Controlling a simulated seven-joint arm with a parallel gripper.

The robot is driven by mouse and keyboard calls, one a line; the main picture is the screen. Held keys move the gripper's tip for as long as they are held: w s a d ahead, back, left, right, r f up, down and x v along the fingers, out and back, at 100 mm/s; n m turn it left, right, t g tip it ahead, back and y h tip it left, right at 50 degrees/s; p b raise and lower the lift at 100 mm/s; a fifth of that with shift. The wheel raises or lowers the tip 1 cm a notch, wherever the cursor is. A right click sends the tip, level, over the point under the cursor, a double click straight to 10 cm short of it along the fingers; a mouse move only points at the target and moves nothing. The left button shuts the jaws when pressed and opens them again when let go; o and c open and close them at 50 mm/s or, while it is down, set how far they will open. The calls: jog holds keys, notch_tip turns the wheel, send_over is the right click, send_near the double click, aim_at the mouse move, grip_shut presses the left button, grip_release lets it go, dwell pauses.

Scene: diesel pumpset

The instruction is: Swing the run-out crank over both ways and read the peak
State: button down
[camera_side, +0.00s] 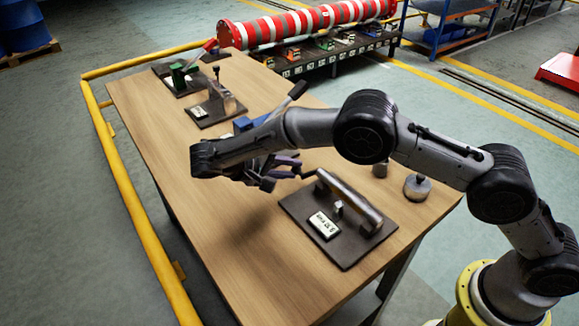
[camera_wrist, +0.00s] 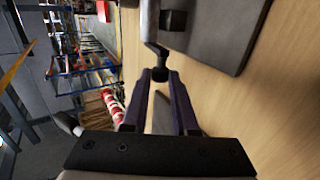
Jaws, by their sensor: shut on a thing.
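The run-out rig is a dark base plate (camera_side: 352,252) at the near right of the bench, with a bright metal shaft (camera_side: 352,203) lying across it. A small white readout (camera_side: 324,225) with dark characters sits on the plate; its figures are too small to read surely. A crank (camera_side: 309,174) sticks out from the shaft's far-left end. In the wrist view the crank (camera_wrist: 156,50) ends in a dark knob. My gripper (camera_side: 296,170), with purple fingers, is shut on that knob; the fingertips (camera_wrist: 160,80) close around it in the wrist view. The fingers hide part of the knob.
Other fixtures stand farther along the bench: a block on a plate (camera_side: 218,105) and a green device (camera_side: 179,74). A blue item (camera_side: 243,124) lies partly behind my arm. A round metal weight (camera_side: 417,187) stands right of the rig. The near-left bench top is clear.

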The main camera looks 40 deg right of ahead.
jog(key=c, duration=0.7)
grip_release()
jog(key=shift+v, duration=3.7)
